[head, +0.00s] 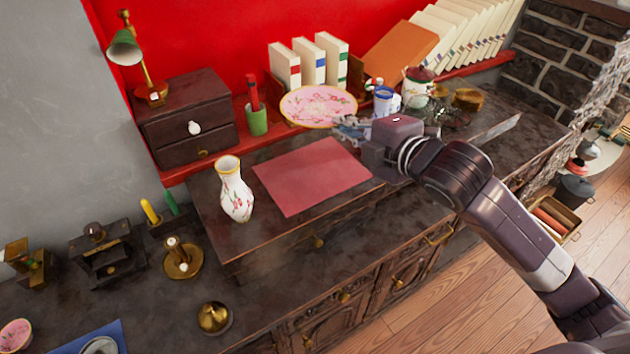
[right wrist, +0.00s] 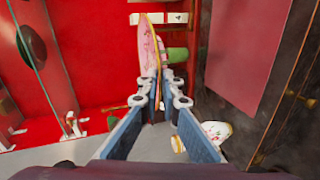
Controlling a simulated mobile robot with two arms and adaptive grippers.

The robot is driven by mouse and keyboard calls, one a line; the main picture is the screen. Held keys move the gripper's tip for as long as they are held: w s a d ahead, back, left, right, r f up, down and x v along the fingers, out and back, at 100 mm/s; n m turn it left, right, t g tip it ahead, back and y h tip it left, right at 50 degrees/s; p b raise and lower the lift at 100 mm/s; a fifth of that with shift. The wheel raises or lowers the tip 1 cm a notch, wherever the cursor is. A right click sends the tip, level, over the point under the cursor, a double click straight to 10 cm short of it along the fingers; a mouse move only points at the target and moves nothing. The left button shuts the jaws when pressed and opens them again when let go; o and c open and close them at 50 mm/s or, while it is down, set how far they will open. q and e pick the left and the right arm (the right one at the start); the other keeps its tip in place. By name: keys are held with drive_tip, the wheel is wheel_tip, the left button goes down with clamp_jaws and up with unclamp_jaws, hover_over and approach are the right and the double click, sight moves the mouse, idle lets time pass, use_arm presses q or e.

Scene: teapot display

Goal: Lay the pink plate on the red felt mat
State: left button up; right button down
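The pink plate (head: 318,105), with a floral pattern and yellow rim, is in front of the red back wall, behind the mat. In the right wrist view the plate (right wrist: 150,48) shows nearly edge-on between the fingertips. My right gripper (head: 348,128) is shut on the plate's near right rim; its fingers (right wrist: 157,88) converge there. The red felt mat (head: 312,176) lies flat and bare on the dark cabinet top, and also shows in the right wrist view (right wrist: 245,50). My left gripper is not in view.
A white floral vase (head: 235,190) stands left of the mat. A green cup (head: 257,121) is left of the plate. A blue-and-white mug (head: 385,102) and a lidded jar (head: 417,82) stand behind my gripper. A dark drawer box (head: 185,122) is at the left.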

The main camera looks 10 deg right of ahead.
sight(338, 203)
wheel_tip(338, 203, down, 20)
drive_tip(key=shift+r+b, duration=0.15)
drive_tip(key=shift+b, duration=0.3)
drive_tip(key=c, duration=2.5)
unclamp_jaws()
drive_tip(key=shift+s+f, duration=0.1)
drive_tip(key=shift+f, duration=0.1)
drive_tip(key=shift+o, duration=0.4)
drive_tip(key=shift+r, duration=0.15)
drive_tip(key=v, duration=1.2)
drive_tip(key=shift+b, duration=0.45)
